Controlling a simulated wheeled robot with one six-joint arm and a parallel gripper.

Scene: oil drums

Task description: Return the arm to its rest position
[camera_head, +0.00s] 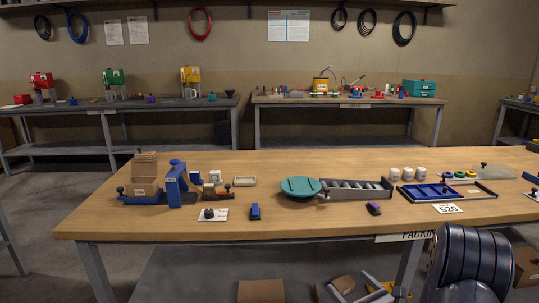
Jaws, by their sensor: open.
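My gripper does not show in the head view, so I cannot see its fingers or where it is. A dark ribbed shape fills the lower right, in front of the bench's front edge. I cannot tell whether it is part of my arm. The wooden workbench (330,222) stretches across the middle of the view.
On the bench are a blue fixture (177,183) with cartons, a teal round plate (300,187), a grey slotted rack (357,191), a blue tray (435,191) and white cups (407,174). Bare wood shows along the front left. Cardboard boxes (261,291) lie below. More benches stand behind.

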